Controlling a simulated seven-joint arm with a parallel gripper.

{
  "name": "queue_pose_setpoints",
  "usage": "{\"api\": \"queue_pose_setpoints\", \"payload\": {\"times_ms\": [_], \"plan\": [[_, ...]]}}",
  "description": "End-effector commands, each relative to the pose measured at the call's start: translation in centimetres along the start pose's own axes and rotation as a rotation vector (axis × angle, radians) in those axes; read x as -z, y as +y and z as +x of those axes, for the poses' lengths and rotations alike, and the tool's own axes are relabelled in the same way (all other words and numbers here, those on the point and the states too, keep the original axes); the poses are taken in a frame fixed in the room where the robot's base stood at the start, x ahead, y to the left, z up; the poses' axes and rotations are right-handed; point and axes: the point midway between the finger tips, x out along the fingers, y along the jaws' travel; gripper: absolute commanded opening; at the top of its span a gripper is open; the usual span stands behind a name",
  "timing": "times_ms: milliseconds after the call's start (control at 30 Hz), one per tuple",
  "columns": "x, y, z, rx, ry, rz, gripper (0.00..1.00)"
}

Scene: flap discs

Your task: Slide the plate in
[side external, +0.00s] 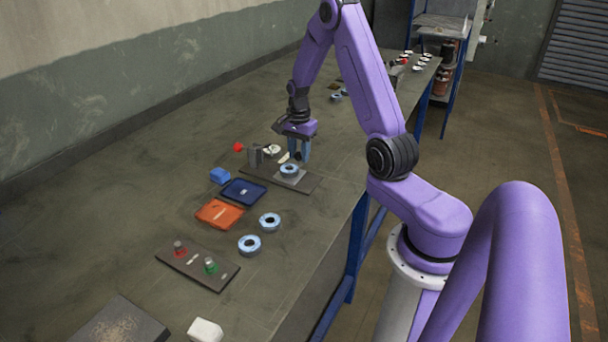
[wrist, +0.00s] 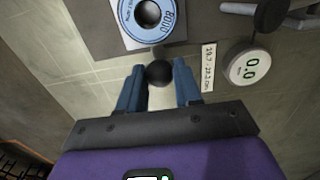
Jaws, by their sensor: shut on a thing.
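A blue-ringed flap disc (side external: 289,169) lies flat on a grey square plate (side external: 290,179) on a dark base. In the wrist view, the disc (wrist: 168,25) and the plate (wrist: 177,40) show at the top, partly cut off. My gripper (side external: 299,158) is low beside the plate. In the wrist view, my gripper (wrist: 158,80) has its two blue fingers around a black ball knob (wrist: 158,72) at the plate's near edge. The knob's joint with the plate is hard to see.
A round gauge (wrist: 249,68) reading 0.0 and a label (wrist: 208,66) sit right of the plate. A second black ball (wrist: 270,15) is on a lever. A blue tray (side external: 243,191), an orange tray (side external: 219,214), loose discs (side external: 270,222) and a button panel (side external: 197,268) lie nearby.

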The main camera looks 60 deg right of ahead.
Motion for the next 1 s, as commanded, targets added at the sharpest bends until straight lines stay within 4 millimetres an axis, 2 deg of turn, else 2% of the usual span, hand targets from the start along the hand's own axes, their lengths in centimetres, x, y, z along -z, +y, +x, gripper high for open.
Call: {"api": "queue_pose_setpoints", "payload": {"times_ms": [700,733,800,1000], "plan": [[0.1,-4.3,-0.1,0.004,0.003,0.001,0.17],[0.1,-4.2,-0.1,0.003,0.002,0.002,0.40],[0.1,-4.2,-0.1,0.003,0.002,0.002,0.60],[0.1,-4.2,0.0,0.001,0.001,0.001,0.60]]}}
